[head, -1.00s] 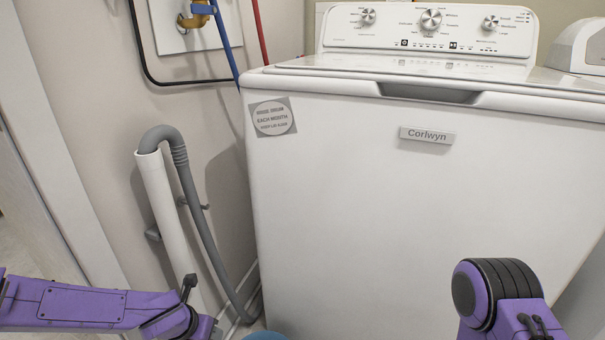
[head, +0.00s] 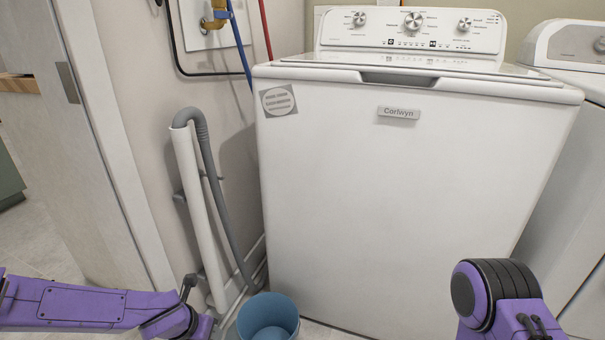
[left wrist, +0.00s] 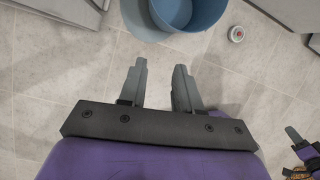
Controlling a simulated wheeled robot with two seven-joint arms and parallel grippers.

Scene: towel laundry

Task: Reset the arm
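My left gripper (left wrist: 160,72) is in the left wrist view. Its two grey fingers stand apart with bare tiled floor between them, so it is open and empty. A blue bucket (left wrist: 205,14) is just beyond the fingertips, apart from them. My purple left arm (head: 80,304) enters the head view at lower left. My purple right arm (head: 490,300) is at lower right, with its gripper outside that view. A small grey and purple part, probably of my right arm, shows at the right edge of the left wrist view; its finger state is unclear.
A white washing machine (head: 400,190) stands ahead, with another white appliance (head: 570,120) to its right. The blue bucket (head: 268,318) is on the floor before the washer. A grey drain hose (head: 214,170) and white pipe (head: 190,180) run along the left wall. A small round object (left wrist: 236,34) lies on the floor.

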